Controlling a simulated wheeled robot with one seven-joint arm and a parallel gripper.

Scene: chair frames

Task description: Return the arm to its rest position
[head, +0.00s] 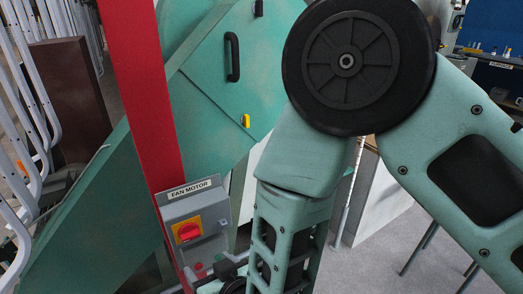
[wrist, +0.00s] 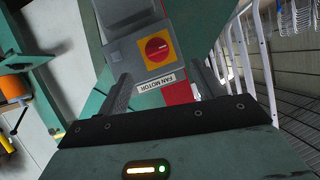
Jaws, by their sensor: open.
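My arm fills the right half of the head view, with its large black joint disc near the top. My gripper (head: 235,278) is partly seen at the bottom edge of the head view, low in front of the switch box. In the wrist view my gripper (wrist: 165,82) is open, its two dark fingers apart with nothing held between them. Beyond the fingers is the grey fan motor switch box (wrist: 122,55) with a red knob (wrist: 157,48) on a yellow plate, seen upside down. The box (head: 205,208) also shows in the head view, apparently apart from the fingers.
A red post (head: 145,90) stands behind the box. A green machine housing (head: 205,95) with a black handle is behind it. White chair frames (head: 22,120) stand at the left, and also at the right of the wrist view (wrist: 245,60). Grey floor (head: 385,245) shows at lower right.

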